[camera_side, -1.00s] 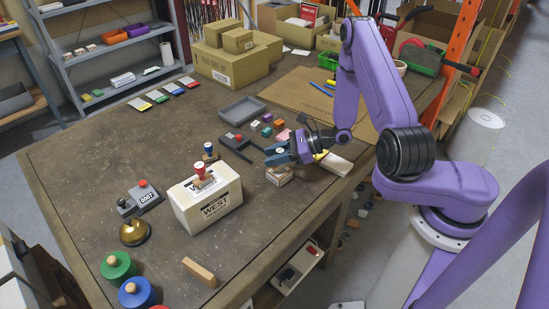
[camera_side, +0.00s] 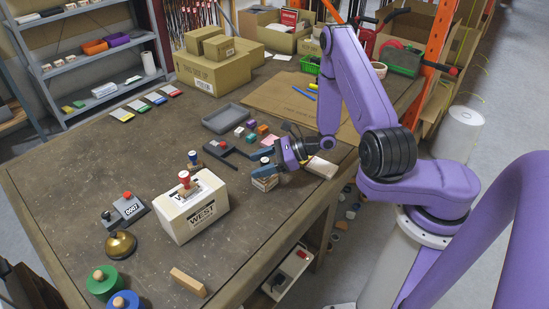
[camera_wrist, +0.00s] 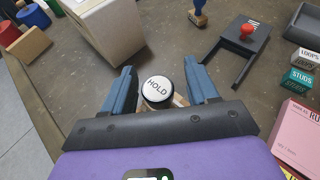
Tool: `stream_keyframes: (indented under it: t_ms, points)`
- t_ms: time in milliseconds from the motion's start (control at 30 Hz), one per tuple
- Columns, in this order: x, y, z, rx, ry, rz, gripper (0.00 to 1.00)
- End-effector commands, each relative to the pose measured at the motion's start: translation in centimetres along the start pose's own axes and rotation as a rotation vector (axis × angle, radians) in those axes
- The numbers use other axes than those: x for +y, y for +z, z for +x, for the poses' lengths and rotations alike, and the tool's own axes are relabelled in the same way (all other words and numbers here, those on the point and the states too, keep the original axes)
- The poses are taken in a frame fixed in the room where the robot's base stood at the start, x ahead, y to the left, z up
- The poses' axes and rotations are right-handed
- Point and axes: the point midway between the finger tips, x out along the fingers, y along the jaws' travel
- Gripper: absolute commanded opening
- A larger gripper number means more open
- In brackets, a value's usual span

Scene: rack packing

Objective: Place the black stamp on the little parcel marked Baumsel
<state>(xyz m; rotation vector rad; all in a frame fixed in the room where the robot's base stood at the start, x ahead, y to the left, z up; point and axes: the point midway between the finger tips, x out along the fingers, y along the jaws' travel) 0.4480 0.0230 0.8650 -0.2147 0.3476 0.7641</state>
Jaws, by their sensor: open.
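The black stamp (camera_wrist: 157,89) has a round white top marked HOLD with a black rim. It stands between the two blue fingers of my gripper (camera_wrist: 158,68) in the wrist view, with a gap on each side. My gripper (camera_side: 263,162) is open around it. In the side view the little parcel (camera_side: 265,183), a small tan box, is directly below the fingers and the stamp appears to stand on it. Its marking cannot be read. The fingers and palm hide much of the stamp's body.
A white WEST box (camera_side: 207,212) with a red-handled stamp (camera_side: 185,181) on top stands to the left. A blue-handled stamp (camera_side: 194,160), a grey tray (camera_side: 227,118) and small coloured blocks lie beyond. A wooden block (camera_side: 188,282) lies near the front edge.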

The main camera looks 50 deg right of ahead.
Motion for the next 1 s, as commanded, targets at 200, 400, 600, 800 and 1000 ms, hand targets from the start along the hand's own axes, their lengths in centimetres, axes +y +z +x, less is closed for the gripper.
stream_keyframes:
  t_ms: [200,400,600,800,1000]
  points:
    - [-0.2,-0.1,-3.7,0.001,-0.01,0.004,0.59]
    - [-0.2,-0.1,-7.8,0.001,-0.01,0.003,0.59]
    - [-0.1,0.0,-10.5,-0.001,-0.005,0.001,0.59]
    - [0.0,0.2,-11.5,0.0,0.013,-0.011,0.59]
    - [0.9,2.2,-10.4,0.006,0.168,-0.13,0.59]
